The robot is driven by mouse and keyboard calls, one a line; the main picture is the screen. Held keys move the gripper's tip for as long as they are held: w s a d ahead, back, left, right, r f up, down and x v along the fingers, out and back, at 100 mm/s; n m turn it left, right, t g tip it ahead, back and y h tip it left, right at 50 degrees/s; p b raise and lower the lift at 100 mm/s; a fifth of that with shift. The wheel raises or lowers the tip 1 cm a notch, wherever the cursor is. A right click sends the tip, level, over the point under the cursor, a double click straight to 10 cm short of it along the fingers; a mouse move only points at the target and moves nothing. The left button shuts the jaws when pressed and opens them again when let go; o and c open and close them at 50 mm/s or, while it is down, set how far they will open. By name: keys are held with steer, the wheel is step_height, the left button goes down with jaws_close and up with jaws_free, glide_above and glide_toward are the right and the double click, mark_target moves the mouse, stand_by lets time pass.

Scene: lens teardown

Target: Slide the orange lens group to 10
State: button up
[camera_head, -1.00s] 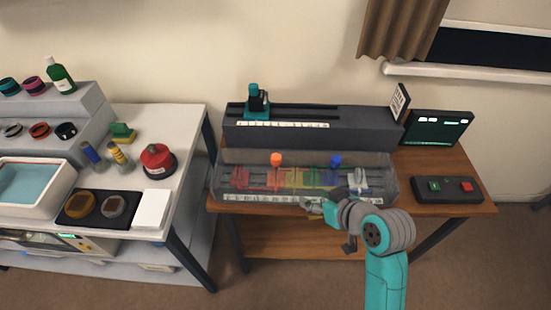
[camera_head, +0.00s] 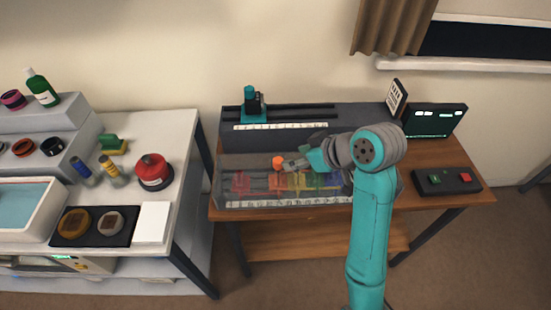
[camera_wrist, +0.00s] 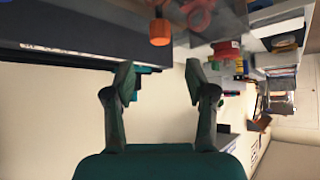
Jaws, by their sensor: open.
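The orange knob of the orange lens group (camera_head: 279,163) stands up from the clear-covered lens bench (camera_head: 236,204), left of its middle. In the wrist view the orange knob (camera_wrist: 160,32) is at the top, beyond the fingertips. My gripper (camera_head: 291,164) reaches in from the right, close to the knob. In the wrist view my gripper (camera_wrist: 158,78) has its two fingers spread with nothing between them. The scale strip (camera_head: 290,202) runs along the bench's front, but its numbers are too small to read. My arm hides the bench's right part and the blue knob.
Behind the bench is a dark rail unit (camera_head: 350,116) with a teal carriage (camera_head: 254,106). A dark screen (camera_head: 435,120) and a button box (camera_head: 447,181) stand to the right. A white table (camera_head: 170,125) with a red-topped container (camera_head: 154,171) is to the left.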

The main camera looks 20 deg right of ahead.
mark_target(278, 160)
steer(key=x, duration=0.9)
steer(key=shift+f, duration=0.1)
steer(key=shift+w+a, duration=0.1)
steer(key=shift+a, duration=0.05)
jaws_close()
